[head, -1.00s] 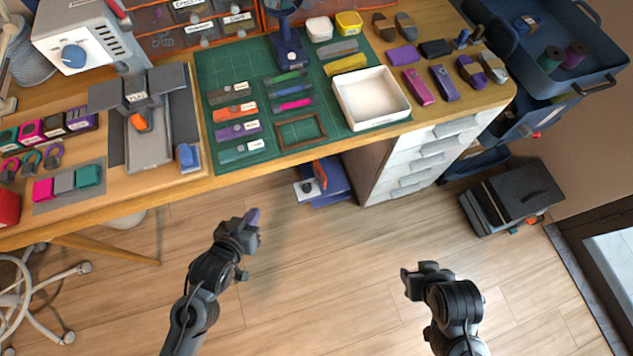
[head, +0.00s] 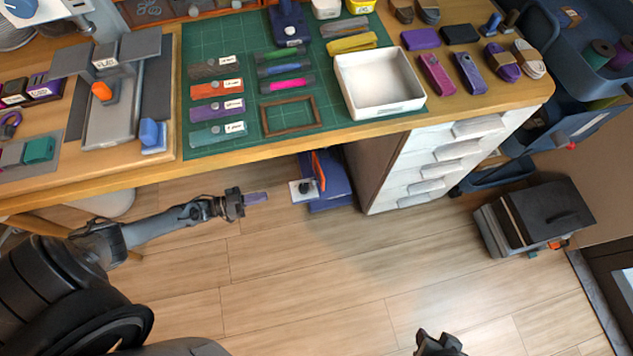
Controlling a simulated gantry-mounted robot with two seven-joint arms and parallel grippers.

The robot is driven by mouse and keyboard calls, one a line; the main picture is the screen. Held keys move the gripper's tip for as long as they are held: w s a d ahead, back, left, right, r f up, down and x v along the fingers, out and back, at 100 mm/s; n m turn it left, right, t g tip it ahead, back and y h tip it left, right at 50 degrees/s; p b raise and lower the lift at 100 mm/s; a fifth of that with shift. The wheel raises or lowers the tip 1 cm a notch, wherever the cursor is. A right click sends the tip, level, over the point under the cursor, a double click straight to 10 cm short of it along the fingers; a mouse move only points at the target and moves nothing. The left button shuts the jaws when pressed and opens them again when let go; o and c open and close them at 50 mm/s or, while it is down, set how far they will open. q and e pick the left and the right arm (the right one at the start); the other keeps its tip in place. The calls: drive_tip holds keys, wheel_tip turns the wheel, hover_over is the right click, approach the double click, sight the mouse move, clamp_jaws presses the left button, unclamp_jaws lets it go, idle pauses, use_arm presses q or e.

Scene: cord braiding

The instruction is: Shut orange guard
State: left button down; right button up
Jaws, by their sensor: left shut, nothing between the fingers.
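A blue unit (head: 335,185) sits low under the bench, left of the drawers. A thin orange flap (head: 318,170) stands raised on it, beside a white plate with a black knob (head: 305,187). The flap is small, and its hinge cannot be made out.
The bench's front edge (head: 270,151) overhangs the blue unit. White drawers (head: 436,165) stand to its right. Another orange piece (head: 101,91) is on the grey bench device. A black bin (head: 540,215) stands at the right. The floor (head: 300,270) in front is clear.

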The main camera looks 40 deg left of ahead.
use_arm(q)
drive_tip(key=b+x, duration=0.2)
drive_tip(key=x, duration=0.2)
drive_tip(key=b+x, duration=0.2)
drive_tip(key=x, duration=0.3)
drive_tip(key=b+x, duration=0.2)
drive_tip(key=x, duration=0.3)
drive_tip(key=shift+w+a+r, duration=0.1)
drive_tip(key=shift+w+a, duration=0.25)
drive_tip(key=shift+w+d+r, duration=0.15)
drive_tip(key=shift+w+d, duration=0.05)
drive_tip(key=shift+w, duration=0.3)
use_arm(e)
wheel_tip(320, 180, down, 7)
drive_tip(key=shift+d, duration=0.2)
use_arm(q)
drive_tip(key=shift+s, duration=0.1)
use_arm(e)
drive_tip(key=shift+r, duration=0.15)
